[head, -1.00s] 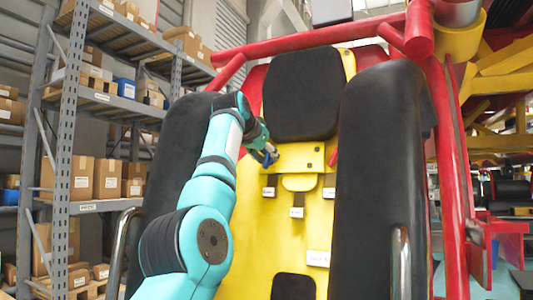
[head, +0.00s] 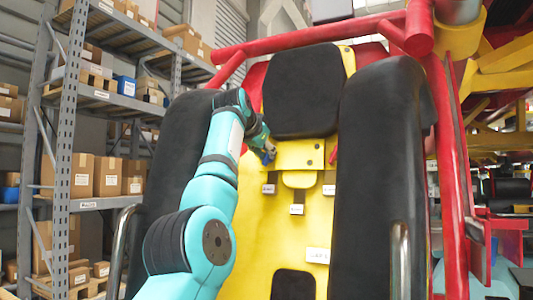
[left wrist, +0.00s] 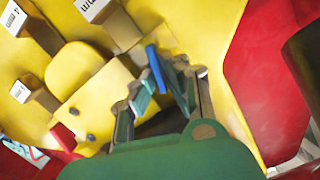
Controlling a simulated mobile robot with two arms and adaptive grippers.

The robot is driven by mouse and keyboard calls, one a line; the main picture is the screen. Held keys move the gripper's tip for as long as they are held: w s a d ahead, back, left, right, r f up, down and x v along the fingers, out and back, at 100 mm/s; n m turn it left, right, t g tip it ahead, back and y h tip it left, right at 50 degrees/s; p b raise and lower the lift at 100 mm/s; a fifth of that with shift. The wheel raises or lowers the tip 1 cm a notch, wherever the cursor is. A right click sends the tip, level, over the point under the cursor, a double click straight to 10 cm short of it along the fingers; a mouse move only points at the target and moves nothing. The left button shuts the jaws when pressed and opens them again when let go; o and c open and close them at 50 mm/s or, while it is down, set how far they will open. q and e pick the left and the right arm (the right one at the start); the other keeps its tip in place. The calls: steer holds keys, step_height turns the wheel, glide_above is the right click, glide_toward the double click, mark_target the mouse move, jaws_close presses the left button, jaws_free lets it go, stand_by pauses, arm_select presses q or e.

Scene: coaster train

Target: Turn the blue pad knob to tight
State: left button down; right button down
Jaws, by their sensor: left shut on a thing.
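The blue pad knob (head: 269,157) sits at the left edge of the raised yellow block (head: 300,152), under the black headrest pad. My left gripper (head: 265,151) is at the knob and hides part of it in the head view. In the left wrist view, the knob (left wrist: 154,66) shows as a narrow blue bar at the fingertips of my left gripper (left wrist: 163,72), whose fingers are shut on it. The knob's tight mark cannot be made out. My right gripper is in neither view.
A red lever (head: 333,156) sits at the block's right side. Small white label plates (head: 297,209) stand out below the block. Black side pads (head: 385,165) flank the yellow seat back, with a red frame (head: 310,39) above. A shelf rack (head: 70,150) stands at left.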

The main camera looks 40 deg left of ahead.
arm_select(q)
steer(key=m, duration=0.2)
steer(key=m+y, duration=0.1)
steer(key=m, duration=0.1)
steer(key=m+b, duration=0.1)
steer(key=m, duration=0.1)
steer(key=shift+d+f, duration=0.25)
steer(key=shift+f, duration=0.1)
steer(key=m, duration=0.3)
steer(key=shift+d+f+m+t+y+b, duration=0.1)
steer(key=shift+f+m+t+y+b, duration=0.05)
steer(key=shift+m+t+y+b, duration=0.2)
steer(key=shift+f+m, duration=0.1)
steer(key=shift+m, duration=1.45)
steer(key=c, duration=1.4)
jaws_free()
steer(key=shift+d, duration=0.1)
